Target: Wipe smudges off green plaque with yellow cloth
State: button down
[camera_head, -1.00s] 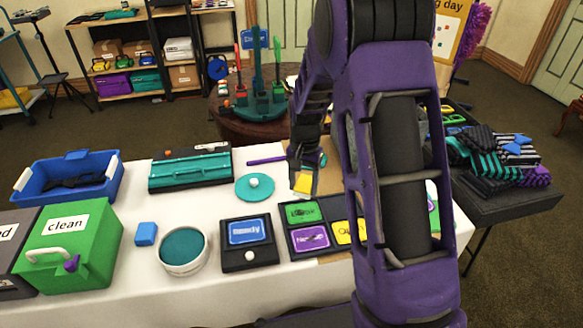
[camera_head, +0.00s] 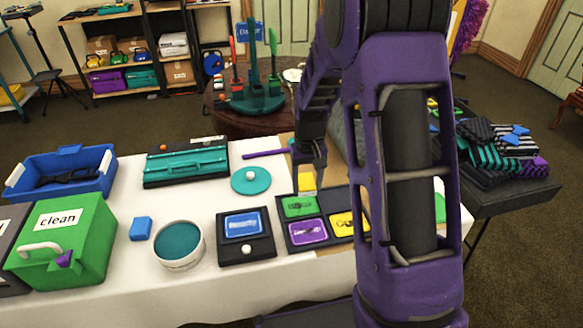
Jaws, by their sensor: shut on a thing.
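My gripper (camera_head: 306,172) points down over the table, shut on the yellow cloth (camera_head: 306,182), which shows as a small yellow patch at the fingertips. It is just behind the green plaque (camera_head: 299,206). I cannot tell whether the cloth touches the plaque. The green plaque lies at the back left of a dark tray (camera_head: 288,236), with dark marks on its face. My arm hides the tray's right part.
Further left are a round teal-topped tin (camera_head: 179,241), a blue block (camera_head: 141,228) and a green "clean" box (camera_head: 62,240). A teal disc (camera_head: 251,181) and teal case (camera_head: 186,166) lie behind. Folded cloths (camera_head: 496,150) lie at right.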

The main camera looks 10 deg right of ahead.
jog(key=shift+w+d+f, duration=0.2)
jog(key=shift+w+d, duration=0.15)
jog(key=shift+w, duration=0.25)
jog(key=b, duration=0.4)
send_over(307, 209)
jog(key=shift+w+f, duration=0.1)
jog(key=shift+f, duration=2.75)
jog(key=shift+f+b, duration=0.8)
jog(key=shift+f, duration=0.2)
jog(key=shift+a, duration=3.2)
jog(key=shift+d, duration=3.25)
jog(key=shift+r+p, duration=2.35)
jog(key=shift+r, duration=0.7)
